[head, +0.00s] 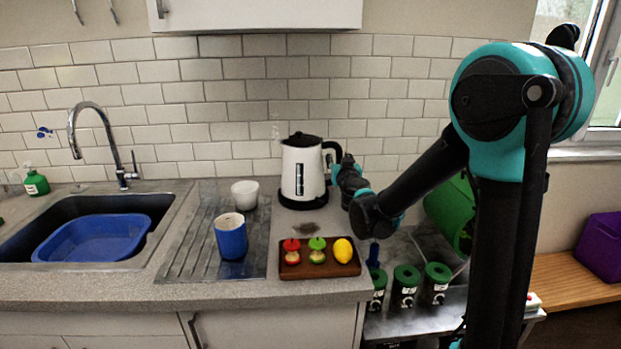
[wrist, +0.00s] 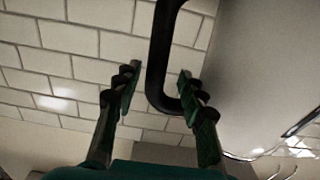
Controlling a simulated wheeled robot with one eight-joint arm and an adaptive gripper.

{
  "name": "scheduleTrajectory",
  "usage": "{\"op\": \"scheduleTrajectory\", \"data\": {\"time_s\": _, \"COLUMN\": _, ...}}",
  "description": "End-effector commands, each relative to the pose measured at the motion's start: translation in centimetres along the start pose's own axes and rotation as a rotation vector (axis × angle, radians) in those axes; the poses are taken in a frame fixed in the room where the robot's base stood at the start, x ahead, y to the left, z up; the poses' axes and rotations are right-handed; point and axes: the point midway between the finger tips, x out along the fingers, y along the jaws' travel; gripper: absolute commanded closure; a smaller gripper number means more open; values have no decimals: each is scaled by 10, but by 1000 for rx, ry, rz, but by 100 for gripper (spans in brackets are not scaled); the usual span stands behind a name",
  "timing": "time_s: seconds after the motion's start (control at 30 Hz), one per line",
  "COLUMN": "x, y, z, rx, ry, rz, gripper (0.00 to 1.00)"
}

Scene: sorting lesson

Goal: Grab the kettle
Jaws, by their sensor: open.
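The kettle (head: 302,172) is white with a black lid, a black handle on its right side and a dark base. It stands upright on the counter against the tiled wall. My gripper (head: 342,168) is at the right side of the kettle, close to its handle. In the wrist view, my gripper (wrist: 158,76) is open, with one green-padded finger on each side of the black handle (wrist: 160,50). Gaps show between the handle and both fingers. The pale kettle body (wrist: 245,70) fills the right of that view.
A wooden tray (head: 320,272) with red and green pieces and a lemon (head: 343,250) lies in front of the kettle. A blue mug (head: 231,238) and a white cup (head: 245,193) stand left. The sink holds a blue basin (head: 92,238). Green-lidded jars (head: 404,290) stand lower right.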

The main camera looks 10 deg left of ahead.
Motion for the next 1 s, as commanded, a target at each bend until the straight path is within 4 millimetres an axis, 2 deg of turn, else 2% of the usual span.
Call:
{"op": "scheduleTrajectory", "data": {"time_s": 0.27, "x": 16, "y": 2, "z": 1, "rx": 0, "ry": 0, "rz": 1, "gripper": 59}}
{"op": "scheduleTrajectory", "data": {"time_s": 0.5, "x": 49, "y": 5, "z": 4, "rx": 0, "ry": 0, "rz": 0, "gripper": 59}}
{"op": "scheduleTrajectory", "data": {"time_s": 0.6, "x": 57, "y": 5, "z": 4, "rx": 0, "ry": 0, "rz": 0, "gripper": 59}}
{"op": "scheduleTrajectory", "data": {"time_s": 0.8, "x": 58, "y": 5, "z": 4, "rx": 0, "ry": 0, "rz": 0, "gripper": 59}}
{"op": "scheduleTrajectory", "data": {"time_s": 1.0, "x": 58, "y": 5, "z": 4, "rx": 0, "ry": 0, "rz": -1, "gripper": 83}}
